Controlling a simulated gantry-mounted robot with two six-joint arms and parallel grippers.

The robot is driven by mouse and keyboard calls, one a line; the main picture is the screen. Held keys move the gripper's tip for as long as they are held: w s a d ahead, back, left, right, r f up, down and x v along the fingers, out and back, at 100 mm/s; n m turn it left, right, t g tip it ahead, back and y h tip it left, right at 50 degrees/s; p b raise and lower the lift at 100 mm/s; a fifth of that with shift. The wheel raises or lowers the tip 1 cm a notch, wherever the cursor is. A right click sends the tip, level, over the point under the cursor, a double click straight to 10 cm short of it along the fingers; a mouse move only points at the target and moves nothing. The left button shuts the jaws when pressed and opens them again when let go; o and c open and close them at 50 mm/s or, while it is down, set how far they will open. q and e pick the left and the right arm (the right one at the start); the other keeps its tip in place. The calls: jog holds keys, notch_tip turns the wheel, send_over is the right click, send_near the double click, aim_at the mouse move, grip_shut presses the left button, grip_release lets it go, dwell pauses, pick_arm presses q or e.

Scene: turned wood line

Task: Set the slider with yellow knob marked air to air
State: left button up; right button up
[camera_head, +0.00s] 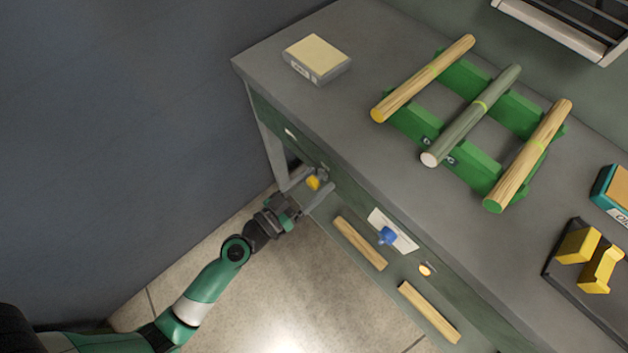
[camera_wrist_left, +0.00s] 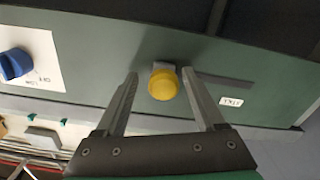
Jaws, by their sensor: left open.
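The slider's yellow knob (camera_head: 313,183) sits on the green front panel of the bench, and it also shows in the left wrist view (camera_wrist_left: 162,84). A dark slot (camera_wrist_left: 225,79) runs from the knob toward a small white label (camera_wrist_left: 231,101), whose lettering I cannot read. The knob stands at the slot end away from that label, on the side of the blue knob. My left gripper (camera_head: 311,187) is open, with its fingers on either side of the yellow knob. Gaps show between finger and knob in the wrist view. My right gripper is not in view.
On the bench top lie a sanding block (camera_head: 317,59), a green rack (camera_head: 466,77) with three rods, and a yellow holder (camera_head: 600,268).

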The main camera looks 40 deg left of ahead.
pick_arm(q)
jog(key=s+a+b, duration=0.1)
jog(key=s+b, duration=0.3)
jog(key=s, duration=0.7)
jog(key=shift+s+a, duration=0.15)
jog(key=shift+s, duration=0.1)
